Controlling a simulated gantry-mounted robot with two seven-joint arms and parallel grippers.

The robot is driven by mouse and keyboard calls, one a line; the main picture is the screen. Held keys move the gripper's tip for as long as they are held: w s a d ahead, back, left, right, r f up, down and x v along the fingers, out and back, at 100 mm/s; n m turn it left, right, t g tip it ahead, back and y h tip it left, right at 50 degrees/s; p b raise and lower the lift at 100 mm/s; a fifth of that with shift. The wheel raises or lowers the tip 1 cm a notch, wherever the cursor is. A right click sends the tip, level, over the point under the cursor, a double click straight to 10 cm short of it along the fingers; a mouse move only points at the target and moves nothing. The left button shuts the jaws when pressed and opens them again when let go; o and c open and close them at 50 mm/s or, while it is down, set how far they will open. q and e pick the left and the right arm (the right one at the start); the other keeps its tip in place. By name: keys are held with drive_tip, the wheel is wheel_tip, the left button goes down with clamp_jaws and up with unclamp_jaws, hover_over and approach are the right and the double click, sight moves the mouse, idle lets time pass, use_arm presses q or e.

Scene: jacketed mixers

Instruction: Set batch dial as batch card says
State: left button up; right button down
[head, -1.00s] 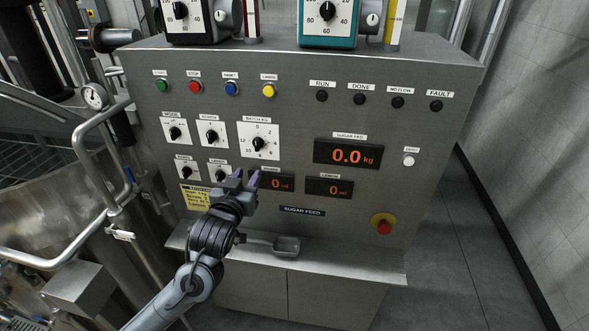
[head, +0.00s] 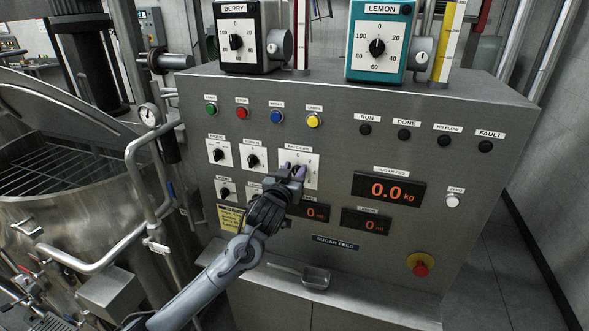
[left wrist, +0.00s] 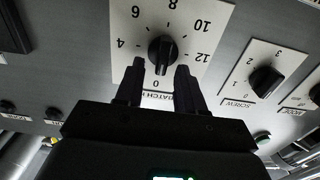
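The batch dial (head: 312,164) is a white plate with a black knob on the grey panel. In the left wrist view the dial (left wrist: 162,47) appears upside down, and its knob seems to point near 0. My left gripper (head: 291,172) is in front of the dial and hides its knob in the head view. In the left wrist view the fingers of my left gripper (left wrist: 160,66) are open, one on each side of the knob's near end; contact is not clear. The yellow batch card (head: 230,217) is at lower left, partly hidden by my gripper; its writing is unreadable. My right gripper is not in view.
The screw dial (head: 253,160) and mode dial (head: 220,152) sit left of the batch dial. The sugar feed display (head: 388,190) reads 0.0 kg. A red emergency button (head: 420,265) is at lower right. A bent pipe rail (head: 133,190) stands at left.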

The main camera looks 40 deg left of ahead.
use_arm(q)
drive_tip(key=shift+w+a, duration=0.1)
drive_tip(key=shift+w, duration=0.2)
clamp_jaws()
